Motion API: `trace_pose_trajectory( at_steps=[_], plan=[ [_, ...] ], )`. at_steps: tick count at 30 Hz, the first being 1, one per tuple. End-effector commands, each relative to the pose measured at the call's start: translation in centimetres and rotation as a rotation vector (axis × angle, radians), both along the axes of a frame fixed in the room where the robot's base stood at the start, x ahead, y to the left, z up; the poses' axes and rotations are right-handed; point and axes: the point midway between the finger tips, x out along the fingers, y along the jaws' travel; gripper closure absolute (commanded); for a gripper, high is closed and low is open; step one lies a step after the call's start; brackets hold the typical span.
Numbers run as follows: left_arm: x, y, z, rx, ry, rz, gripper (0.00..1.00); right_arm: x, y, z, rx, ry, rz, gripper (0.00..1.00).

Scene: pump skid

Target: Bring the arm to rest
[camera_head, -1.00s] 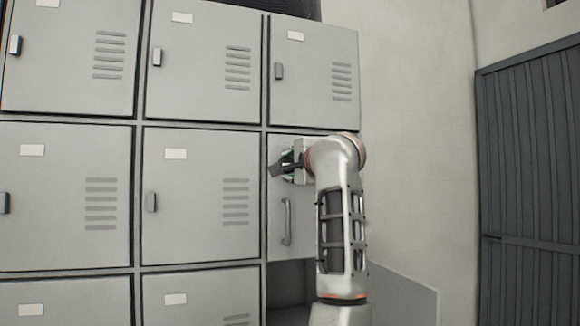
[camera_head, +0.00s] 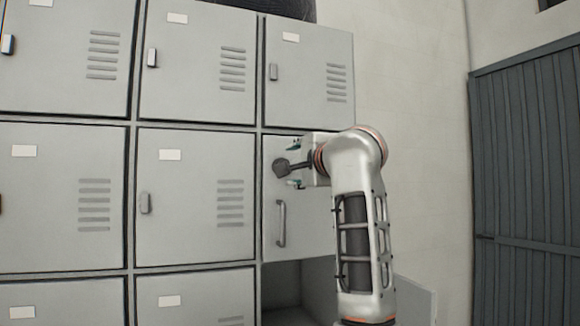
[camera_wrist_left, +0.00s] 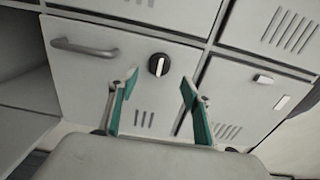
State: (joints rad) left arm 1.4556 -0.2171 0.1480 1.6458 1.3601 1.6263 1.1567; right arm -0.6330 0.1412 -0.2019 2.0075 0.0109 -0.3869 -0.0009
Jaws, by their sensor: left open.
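My left gripper (camera_head: 294,164) is open and empty in front of a grey locker door (camera_head: 306,225) in the middle row. Its green-tipped fingers also show in the left wrist view (camera_wrist_left: 160,92), apart from each other. That view shows a round black knob (camera_wrist_left: 159,66) with a white pointer on the door, beyond the fingertips and not held. A bar handle (camera_head: 281,223) is on the same door; it also shows in the wrist view (camera_wrist_left: 85,48). In the head view a dark part at the gripper and my arm hide the knob area. My right gripper is out of view.
Closed grey lockers (camera_head: 196,190) fill the left and top. Below the handled door is an open compartment (camera_head: 283,284), with a grey panel (camera_head: 415,299) beside my forearm. A bare wall (camera_head: 420,150) and a dark slatted door (camera_head: 525,190) are at the right.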

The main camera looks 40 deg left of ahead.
Motion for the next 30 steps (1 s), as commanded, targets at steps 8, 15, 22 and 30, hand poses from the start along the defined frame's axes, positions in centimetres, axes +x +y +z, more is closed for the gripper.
trace_pose_trajectory(
  at_steps=[8, 15, 22, 30],
  plan=[
    [-0.2, -0.3, 0.0, 0.000, 0.000, 0.000, 0.51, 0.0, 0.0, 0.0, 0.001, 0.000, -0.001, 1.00],
    [-0.1, -0.3, 0.0, 0.000, 0.000, 0.000, 0.51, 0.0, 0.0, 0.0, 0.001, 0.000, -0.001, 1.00],
    [-0.1, 0.3, -1.2, 0.052, 0.059, 0.042, 0.51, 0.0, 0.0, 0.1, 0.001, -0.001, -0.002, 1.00],
    [-1.0, 1.4, -7.2, 0.482, 0.525, 0.336, 0.51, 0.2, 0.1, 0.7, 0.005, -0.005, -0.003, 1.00]
  ],
)
